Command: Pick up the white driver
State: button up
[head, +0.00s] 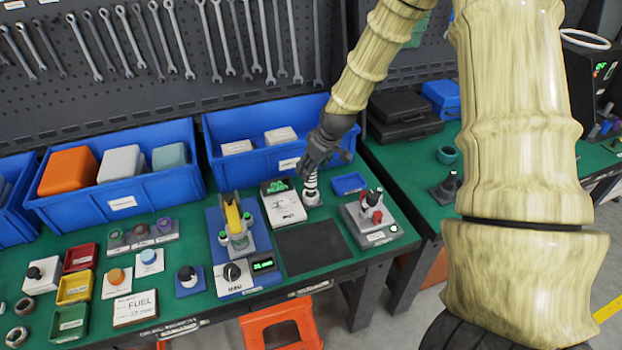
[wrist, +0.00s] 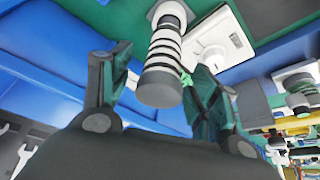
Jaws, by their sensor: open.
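The white driver (head: 311,186) stands upright on the green bench in the head view, banded in black and white. In the wrist view the driver (wrist: 164,50) shows a grey end towards me and dark rings along its white shaft, with a pale base behind. My gripper (head: 311,168) is right over it in the head view and hides its upper part. In the wrist view my gripper (wrist: 160,72) is open, with one finger on each side of the driver. I see a gap on the left; on the right I cannot tell whether the finger touches it.
A white box with a green display (head: 284,207) stands close to the left of the driver. A blue bin (head: 262,163) with white blocks is behind it. A small blue tray (head: 349,183) and a grey fixture (head: 371,222) lie to the right. A dark mat (head: 312,247) is clear in front.

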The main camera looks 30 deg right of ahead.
jog(key=shift+w+f, duration=0.1)
jog(key=shift+f, duration=0.25)
jog(key=shift+p+x, duration=1.3)
jog(key=shift+x, duration=1.25)
jog(key=shift+a, duration=0.1)
jog(key=shift+c, duration=0.2)
jog(key=c, duration=1.2)
jog(key=shift+o, duration=0.2)
jog(key=shift+r, duration=0.15)
jog(key=shift+r+b, duration=1)
jog(key=shift+r, duration=0.55)
jog(key=s+a+r+b, duration=0.1)
jog(key=s+a+b, duration=0.3)
jog(key=s+a, duration=0.5)
jog(key=s, duration=0.4)
jog(key=shift+r+b, duration=0.35)
